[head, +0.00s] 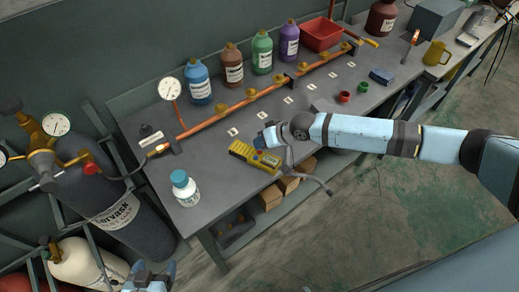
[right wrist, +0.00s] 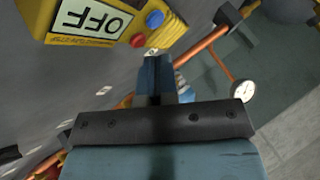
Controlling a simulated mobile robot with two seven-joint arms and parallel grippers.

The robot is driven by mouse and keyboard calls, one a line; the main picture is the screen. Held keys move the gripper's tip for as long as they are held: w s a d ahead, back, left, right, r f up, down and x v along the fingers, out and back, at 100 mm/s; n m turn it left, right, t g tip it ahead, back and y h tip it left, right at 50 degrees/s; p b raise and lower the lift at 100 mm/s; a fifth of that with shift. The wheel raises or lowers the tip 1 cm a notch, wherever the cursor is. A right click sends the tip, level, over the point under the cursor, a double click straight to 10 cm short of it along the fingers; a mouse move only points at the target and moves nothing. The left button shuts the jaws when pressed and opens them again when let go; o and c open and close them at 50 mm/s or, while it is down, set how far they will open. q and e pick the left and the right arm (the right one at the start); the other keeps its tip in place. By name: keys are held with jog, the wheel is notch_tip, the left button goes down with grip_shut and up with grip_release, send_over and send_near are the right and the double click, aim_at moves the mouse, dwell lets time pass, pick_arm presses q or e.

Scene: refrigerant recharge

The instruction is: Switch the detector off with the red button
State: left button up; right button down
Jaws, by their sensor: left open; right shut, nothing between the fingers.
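The yellow detector (head: 243,152) lies on the grey bench near its front edge. In the right wrist view the detector (right wrist: 173,30) fills the upper left, and its screen (right wrist: 92,18) reads OFF, upside down. Its red button (right wrist: 137,40) and blue button (right wrist: 154,19) are on the near end. My right gripper (head: 262,139) is shut and empty over the detector. In the right wrist view its fingertips (right wrist: 155,60) are close below the red button; I cannot tell whether they touch. My left gripper (head: 149,275) is open at the bottom of the head view, away from the bench.
A white bottle with a blue cap (head: 186,188) stands left of the detector. An orange pipe (head: 230,109) with valves runs behind, before several coloured bottles. Gas cylinders (head: 95,200) stand at the left.

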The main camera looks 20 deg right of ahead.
notch_tip(320, 180, up, 6)
jog(key=p, duration=0.6)
dwell(0.4)
jog(key=s+a+f+n+t+y, duration=0.1)
jog(key=s+a+f+t+y, duration=0.15)
jog(key=s+a, duration=0.75)
jog(key=s+d+f+t+h, duration=0.1)
jog(key=s+d+f+h, duration=0.1)
jog(key=s+d, duration=0.4)
jog(key=s+d+f+t+h, duration=0.2)
jog(key=s+d+f+h, duration=0.1)
jog(key=s+d+h, duration=0.2)
jog(key=s+d, duration=0.2)
jog(key=s, duration=0.2)
jog(key=shift+d+f, duration=0.15)
